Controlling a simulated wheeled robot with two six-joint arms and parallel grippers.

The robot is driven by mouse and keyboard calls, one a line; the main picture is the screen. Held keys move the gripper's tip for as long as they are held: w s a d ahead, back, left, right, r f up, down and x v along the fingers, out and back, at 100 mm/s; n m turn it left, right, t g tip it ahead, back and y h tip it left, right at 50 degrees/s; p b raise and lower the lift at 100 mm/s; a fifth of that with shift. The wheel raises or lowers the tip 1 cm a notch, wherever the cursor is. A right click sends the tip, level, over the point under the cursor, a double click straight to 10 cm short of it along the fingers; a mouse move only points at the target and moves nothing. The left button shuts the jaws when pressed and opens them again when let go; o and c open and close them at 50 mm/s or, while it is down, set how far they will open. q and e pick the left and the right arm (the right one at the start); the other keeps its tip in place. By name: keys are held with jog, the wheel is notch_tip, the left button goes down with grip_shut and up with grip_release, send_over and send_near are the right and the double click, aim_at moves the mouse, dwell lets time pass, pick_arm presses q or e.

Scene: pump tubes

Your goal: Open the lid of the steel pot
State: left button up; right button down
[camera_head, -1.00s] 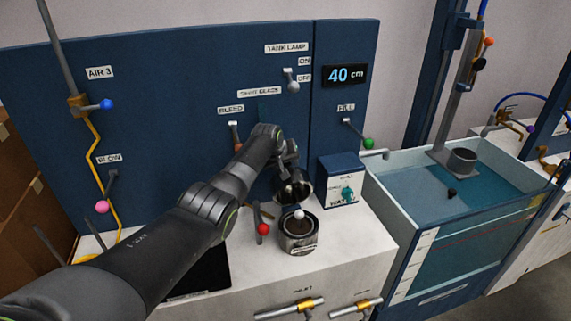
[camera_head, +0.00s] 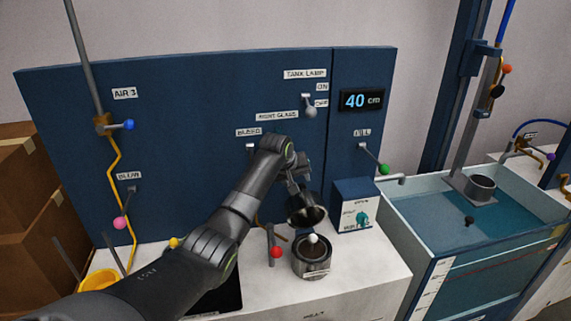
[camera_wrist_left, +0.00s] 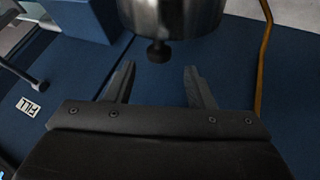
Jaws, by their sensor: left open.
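The steel pot (camera_head: 312,262) stands on the white counter, its mouth uncovered and its inside dark. Its lid (camera_head: 306,210) is a steel cup-like piece, tipped up behind the pot with its dark hollow side facing the head camera. In the left wrist view the lid (camera_wrist_left: 172,14) shows at the top as a steel cylinder with a black knob (camera_wrist_left: 158,50). My left gripper (camera_wrist_left: 158,76) is open, the knob just beyond and between its fingertips, apart from both. In the head view my left gripper (camera_head: 299,188) is behind the lid, partly hidden. My right gripper is out of view.
A red-knobbed lever (camera_head: 276,252) stands just left of the pot. A white-fronted control box (camera_head: 356,212) is to its right, and the blue panel (camera_head: 200,130) rises behind. A water tank (camera_head: 430,215) lies farther right. A yellow bowl (camera_head: 100,282) is at lower left.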

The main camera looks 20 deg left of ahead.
pick_arm(q)
jog(key=b+v, duration=0.2)
jog(key=v, duration=0.8)
jog(key=shift+s+r, duration=0.2)
jog(key=shift+r, duration=0.05)
jog(key=shift+f, duration=0.1)
